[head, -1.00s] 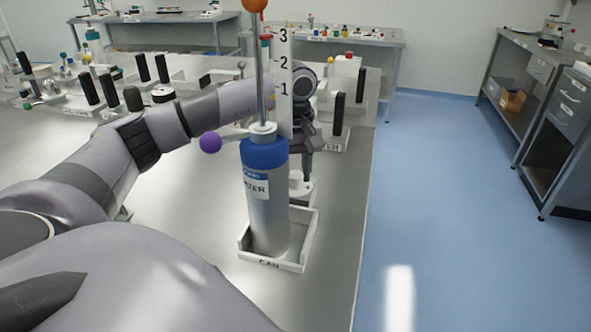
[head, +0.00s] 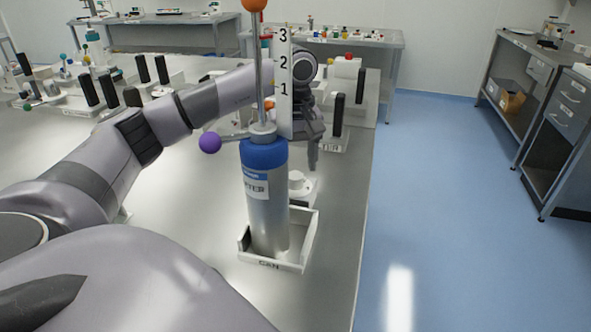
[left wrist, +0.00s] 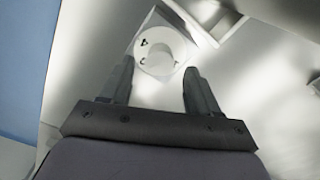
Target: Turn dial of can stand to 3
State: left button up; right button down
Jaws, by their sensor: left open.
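The can stand (head: 262,264) is a white tray marked CAN at the table's right edge. It holds a silver can with a blue top (head: 267,205). Its white round dial (head: 297,183) shows just behind the can, partly hidden by it. In the left wrist view the dial (left wrist: 160,58) has a raised middle and small dark marks too small to read. My left gripper (head: 313,160) is above the dial, fingers pointing down, apart from it. In the left wrist view my gripper (left wrist: 159,68) is open and empty, with the dial between and beyond its fingertips. My right gripper is not in view.
A rod with an orange ball (head: 256,4), a purple ball (head: 210,143) and a plate numbered 1 to 3 (head: 285,80) rise by the can. Black-handled stands (head: 338,115) are behind. Blue floor (head: 440,200) lies clear to the right.

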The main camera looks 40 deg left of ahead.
aim_at(295, 175)
pick_arm(q)
notch_tip(295, 175, up, 4)
jog(key=shift+r, duration=0.25)
dwell(0.5)
